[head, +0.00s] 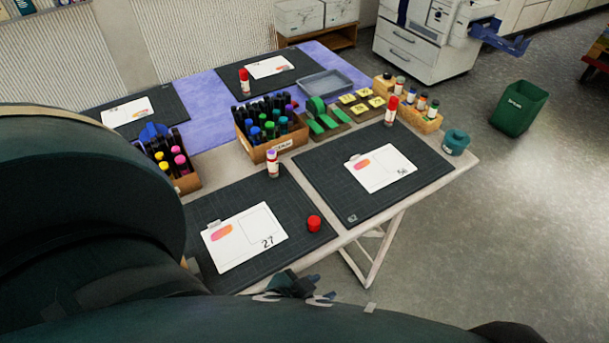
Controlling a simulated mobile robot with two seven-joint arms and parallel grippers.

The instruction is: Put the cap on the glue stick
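An uncapped glue stick (272,164) stands upright at the back edge of the near mat, with a pale purple tip and a red-and-white body. A loose red cap (314,223) lies on the same mat, right of the white card marked 27 (245,236).
Red-capped glue sticks stand on the right mat (391,111) and the far mat (244,81). A wooden crate of bottles (272,148) is just behind the uncapped stick. Another crate (188,183) is left. The mat around the cap is clear.

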